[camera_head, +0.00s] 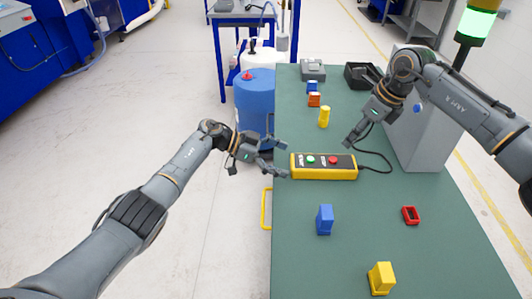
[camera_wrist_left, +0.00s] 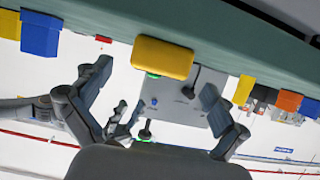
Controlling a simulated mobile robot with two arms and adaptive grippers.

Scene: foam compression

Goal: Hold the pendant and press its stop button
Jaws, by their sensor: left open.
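The pendant (camera_head: 323,173) is a yellow box with a dark top on the green table, with a green button (camera_head: 311,160) on its left part and the red stop button (camera_head: 333,160) right of it. In the left wrist view, which is upside down, the pendant's yellow end (camera_wrist_left: 162,59) shows between the spread fingers. My right gripper (camera_head: 349,142) points down above and behind the pendant's right part; its opening is too small to tell.
A black cable runs from the pendant to a grey cabinet (camera_head: 425,135). A blue block (camera_head: 324,220), a yellow block (camera_head: 381,279) and a red frame (camera_head: 411,215) stand nearer. A yellow cylinder (camera_head: 324,117) stands behind. A blue drum (camera_head: 255,105) is beside the table.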

